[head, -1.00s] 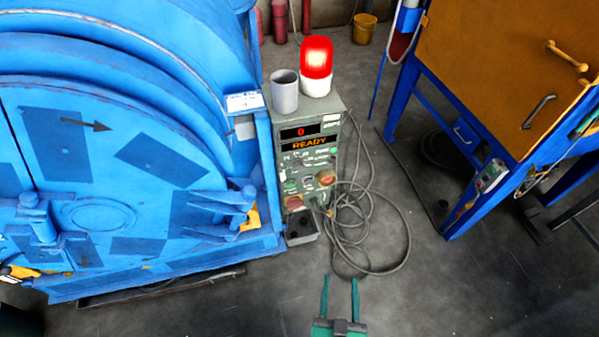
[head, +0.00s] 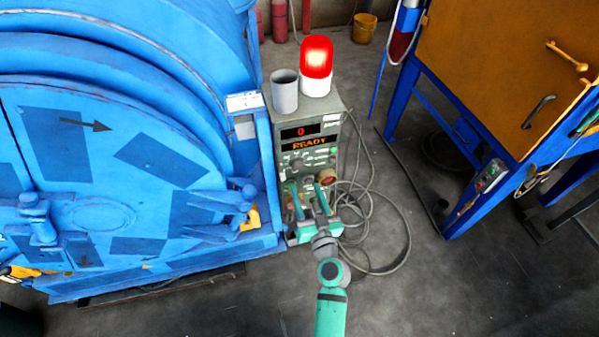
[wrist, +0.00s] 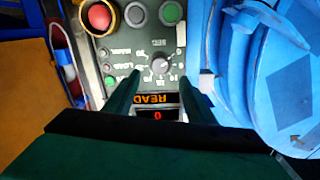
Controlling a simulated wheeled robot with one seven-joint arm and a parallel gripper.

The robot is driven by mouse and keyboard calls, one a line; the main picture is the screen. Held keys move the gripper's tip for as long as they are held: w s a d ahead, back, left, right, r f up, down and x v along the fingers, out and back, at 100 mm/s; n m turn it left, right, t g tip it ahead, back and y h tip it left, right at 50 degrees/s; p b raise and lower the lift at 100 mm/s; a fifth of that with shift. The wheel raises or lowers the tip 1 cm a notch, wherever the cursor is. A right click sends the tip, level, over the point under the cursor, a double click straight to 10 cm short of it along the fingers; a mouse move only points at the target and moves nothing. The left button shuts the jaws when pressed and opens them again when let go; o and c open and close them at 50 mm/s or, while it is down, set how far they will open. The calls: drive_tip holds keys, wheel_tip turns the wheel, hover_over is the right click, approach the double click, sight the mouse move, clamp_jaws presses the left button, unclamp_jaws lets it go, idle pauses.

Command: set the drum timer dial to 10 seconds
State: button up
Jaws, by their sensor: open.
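The timer dial (wrist: 160,65) is a small dark round knob on the grey-green control box (head: 336,108), ringed by small printed numbers with SEC beside it. Its setting is too small to read surely. The wrist view shows the panel upside down. My gripper (head: 306,187) is open and empty in front of the lower panel. In the wrist view the dial shows between its two green fingers (wrist: 172,76); I cannot tell whether they touch the panel. The red display (head: 300,132) reads 0, and the orange display (head: 310,144) reads READY.
The blue drum blaster (head: 105,170) stands close on the left. A red lamp (head: 317,58) and a grey cup (head: 284,92) sit on the box. Large buttons, one red (wrist: 99,17), are near the dial. Cables (head: 400,225) lie to the right; an orange cabinet (head: 490,60) stands beyond.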

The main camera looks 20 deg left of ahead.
sight(299, 170)
drive_tip(key=x, duration=0.8)
drive_tip(key=shift+w+a, duration=0.25)
drive_tip(key=c, duration=1)
